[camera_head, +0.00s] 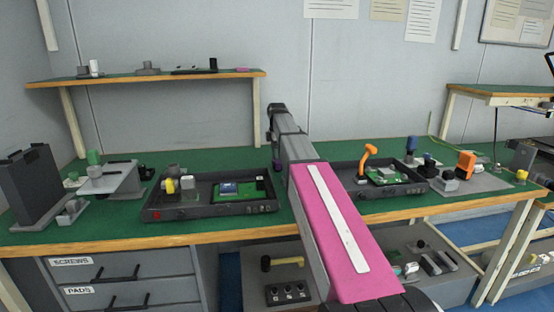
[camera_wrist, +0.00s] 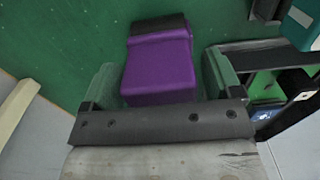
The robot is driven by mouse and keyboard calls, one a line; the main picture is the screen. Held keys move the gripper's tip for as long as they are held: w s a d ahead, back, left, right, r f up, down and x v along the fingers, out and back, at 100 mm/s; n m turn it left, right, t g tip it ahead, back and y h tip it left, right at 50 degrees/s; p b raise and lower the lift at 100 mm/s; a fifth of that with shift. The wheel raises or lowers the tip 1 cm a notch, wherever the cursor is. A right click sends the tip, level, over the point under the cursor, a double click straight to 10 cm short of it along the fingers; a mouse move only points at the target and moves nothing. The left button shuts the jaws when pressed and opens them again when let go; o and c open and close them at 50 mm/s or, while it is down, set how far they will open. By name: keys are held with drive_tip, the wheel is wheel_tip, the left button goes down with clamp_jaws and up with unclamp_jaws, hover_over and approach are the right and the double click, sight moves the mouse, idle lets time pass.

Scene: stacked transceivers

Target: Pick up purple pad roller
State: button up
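The purple pad roller (camera_wrist: 160,72) is in the middle of the wrist view, a purple block with a dark far end, against the green table top. My gripper (camera_wrist: 162,82) has its two greenish fingers apart, one on each side of the roller. A narrow gap shows at the right finger; contact at the left finger cannot be told. In the head view a small dark purple part (camera_head: 277,166) shows just left of my arm, on the green table behind the trays. My arm hides the gripper's fingers there.
A black tray with a green board (camera_head: 180,212) stands left of my arm, and another tray (camera_head: 405,190) stands right. A wooden-edged shelf (camera_head: 150,77) is above at the back. In the wrist view, dark tray parts (camera_wrist: 245,50) lie close right of the fingers.

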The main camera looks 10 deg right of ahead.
drive_tip(key=c, duration=1)
drive_tip(key=shift+c, duration=0.2)
drive_tip(key=shift+r, duration=0.1)
drive_tip(key=shift+r, duration=0.55)
wheel_tip(320, 180, up, 3)
drive_tip(key=shift+f, duration=0.15)
drive_tip(key=s+a+r, duration=0.4)
drive_tip(key=a+r, duration=0.3)
drive_tip(key=a, duration=0.4)
drive_tip(key=shift+s, duration=0.1)
